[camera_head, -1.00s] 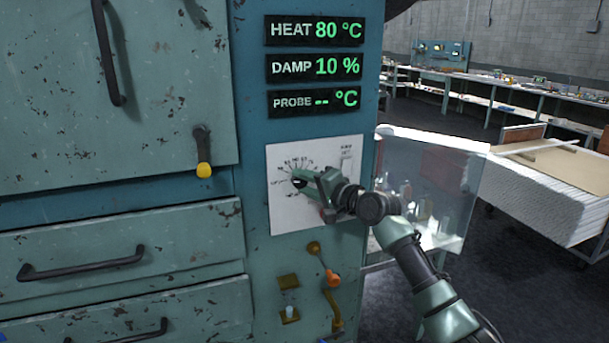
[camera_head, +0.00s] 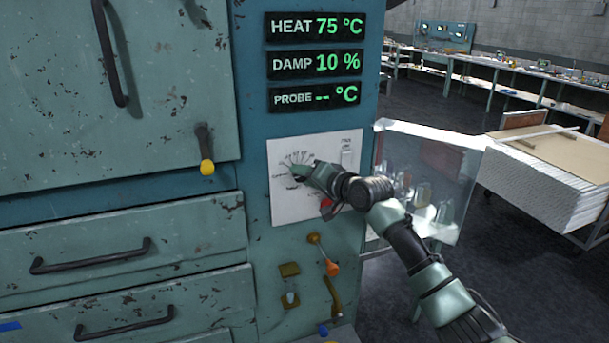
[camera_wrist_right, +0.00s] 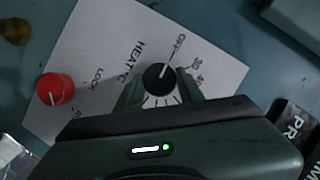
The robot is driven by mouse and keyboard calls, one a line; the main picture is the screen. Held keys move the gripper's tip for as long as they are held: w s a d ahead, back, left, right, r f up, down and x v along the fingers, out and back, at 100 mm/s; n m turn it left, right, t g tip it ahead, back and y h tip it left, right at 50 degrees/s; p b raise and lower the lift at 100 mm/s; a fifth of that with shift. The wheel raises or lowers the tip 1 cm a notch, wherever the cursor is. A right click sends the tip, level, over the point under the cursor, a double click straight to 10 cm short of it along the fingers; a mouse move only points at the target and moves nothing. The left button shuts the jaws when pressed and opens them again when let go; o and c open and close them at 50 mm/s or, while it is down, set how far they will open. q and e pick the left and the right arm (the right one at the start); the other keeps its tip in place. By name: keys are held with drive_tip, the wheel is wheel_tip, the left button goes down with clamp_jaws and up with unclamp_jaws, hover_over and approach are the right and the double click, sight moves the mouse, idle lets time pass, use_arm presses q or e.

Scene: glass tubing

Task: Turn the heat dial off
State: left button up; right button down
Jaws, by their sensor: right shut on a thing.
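The heat dial (camera_wrist_right: 158,78) is a round black knob with a white pointer line on a white panel marked HEAT °C, OFF and numbers. In the right wrist view the fingers of my right gripper (camera_wrist_right: 159,88) sit on both sides of it, shut on it. The pointer faces roughly the OFF side of the scale; its exact setting is hard to tell. In the head view my right gripper (camera_head: 304,172) is at the white panel (camera_head: 290,208) and mostly hides the dial. The heat display (camera_head: 316,27) reads 75 °C. My left gripper is not in view.
A red LOCK knob (camera_wrist_right: 55,89) is on the same panel, beside the dial. An orange-tipped lever (camera_head: 332,268) is below the panel. A clear sheet (camera_head: 425,180) stands to the right, near my right arm. Drawers with dark handles (camera_head: 90,257) are at left.

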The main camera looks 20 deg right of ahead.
drive_tip(key=shift+f, duration=0.2)
drive_tip(key=c, duration=0.9)
unclamp_jaws()
drive_tip(key=shift+r, duration=0.1)
drive_tip(key=b+v, duration=0.2)
drive_tip(key=v, duration=0.6)
drive_tip(key=shift+a, duration=0.1)
